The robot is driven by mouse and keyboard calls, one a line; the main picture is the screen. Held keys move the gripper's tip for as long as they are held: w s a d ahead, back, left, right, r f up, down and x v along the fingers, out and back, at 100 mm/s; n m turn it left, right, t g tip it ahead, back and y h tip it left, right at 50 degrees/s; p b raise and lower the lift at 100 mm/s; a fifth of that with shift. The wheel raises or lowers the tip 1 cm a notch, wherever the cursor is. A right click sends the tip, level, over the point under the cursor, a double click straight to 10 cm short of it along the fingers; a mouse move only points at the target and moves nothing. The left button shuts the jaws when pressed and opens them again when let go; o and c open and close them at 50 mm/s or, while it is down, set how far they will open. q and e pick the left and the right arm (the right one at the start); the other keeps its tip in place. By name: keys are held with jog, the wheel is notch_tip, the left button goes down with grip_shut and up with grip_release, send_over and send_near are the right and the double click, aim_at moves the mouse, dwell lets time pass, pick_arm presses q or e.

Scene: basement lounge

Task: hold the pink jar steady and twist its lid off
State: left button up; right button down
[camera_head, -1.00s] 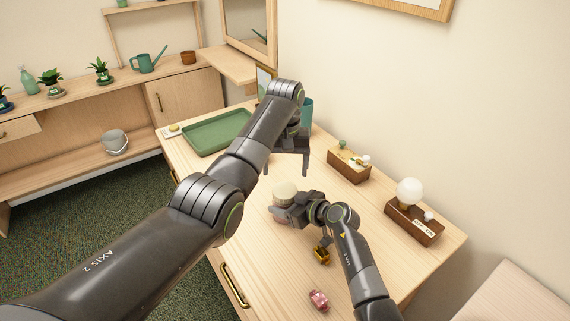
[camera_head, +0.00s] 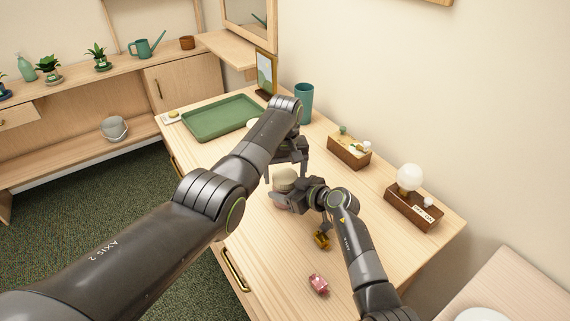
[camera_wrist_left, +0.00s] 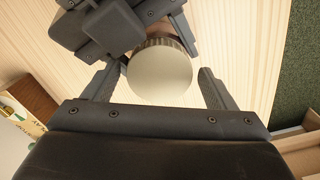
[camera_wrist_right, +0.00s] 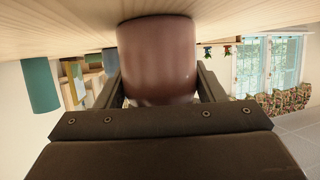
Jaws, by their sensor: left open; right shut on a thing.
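The pink jar (camera_wrist_right: 158,60) stands on the wooden desk, and its body fills the middle of the right wrist view between the fingers. Its cream lid (camera_head: 285,176) is on top, and the lid's round top shows in the left wrist view (camera_wrist_left: 160,74). My right gripper (camera_head: 283,194) is shut on the jar's body from the side. My left gripper (camera_head: 286,172) is open above the jar, pointing down. In the left wrist view its two fingers (camera_wrist_left: 160,85) stand on either side of the lid, apart from it. In the head view the jar is mostly hidden by the right gripper.
On the desk (camera_head: 260,235) are a green tray (camera_head: 222,117), a teal cup (camera_head: 304,103), a picture frame (camera_head: 265,72), a wooden box (camera_head: 348,152), a lamp on a wooden base (camera_head: 410,178), a gold item (camera_head: 321,239) and a pink item (camera_head: 318,284). The front left desk is clear.

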aim_at(285, 175)
pick_arm(q)
jog(key=shift+f, duration=0.1)
jog(key=c, duration=1)
jog(key=n, duration=0.3)
dwell(0.3)
jog(key=shift+r, duration=1.15)
jog(key=shift+r, duration=0.1)
jog(key=shift+r, duration=1.9)
